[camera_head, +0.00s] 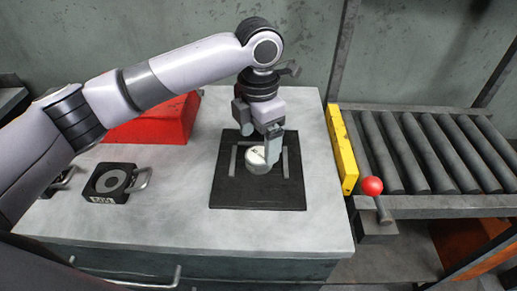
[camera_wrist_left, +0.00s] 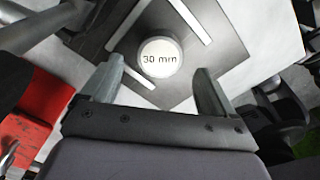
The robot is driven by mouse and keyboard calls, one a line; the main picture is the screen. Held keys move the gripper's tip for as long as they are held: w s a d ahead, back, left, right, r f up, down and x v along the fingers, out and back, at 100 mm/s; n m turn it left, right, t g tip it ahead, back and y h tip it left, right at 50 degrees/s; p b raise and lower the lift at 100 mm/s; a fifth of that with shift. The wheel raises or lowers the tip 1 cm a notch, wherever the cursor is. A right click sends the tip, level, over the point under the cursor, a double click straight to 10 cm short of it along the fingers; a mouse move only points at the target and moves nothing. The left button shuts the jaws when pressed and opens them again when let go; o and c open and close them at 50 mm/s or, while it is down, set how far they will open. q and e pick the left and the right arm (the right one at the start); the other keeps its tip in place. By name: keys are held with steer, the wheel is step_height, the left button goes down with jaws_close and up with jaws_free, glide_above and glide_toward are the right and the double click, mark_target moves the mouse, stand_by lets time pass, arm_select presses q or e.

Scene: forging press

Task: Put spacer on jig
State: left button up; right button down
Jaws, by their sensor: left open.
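The spacer (camera_head: 257,163) is a short pale cylinder labelled "30 mm" on top; it also shows in the left wrist view (camera_wrist_left: 161,61). It stands upright on the jig (camera_head: 230,190), a black square plate with light strips around the middle. The spacer sits between these strips. My left gripper (camera_head: 271,148) is over the jig, pointing down right at the spacer. In the left wrist view its two fingers (camera_wrist_left: 160,80) are spread apart, with the spacer showing between and just beyond their tips. I cannot tell whether a finger touches it. My right gripper is out of view.
A black block with a grey ring and handle (camera_head: 109,183) stands left of the jig, with another partly hidden behind my arm. A red container (camera_head: 155,122) is behind. A yellow bar (camera_head: 342,150) edges the table before a roller conveyor (camera_head: 430,150). A red-knobbed lever (camera_head: 372,187) stands there.

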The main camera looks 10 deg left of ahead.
mark_target(259, 155)
arm_select(q)
step_height(259, 155, up, 8)
steer(key=shift+f, duration=0.15)
stand_by(0.5)
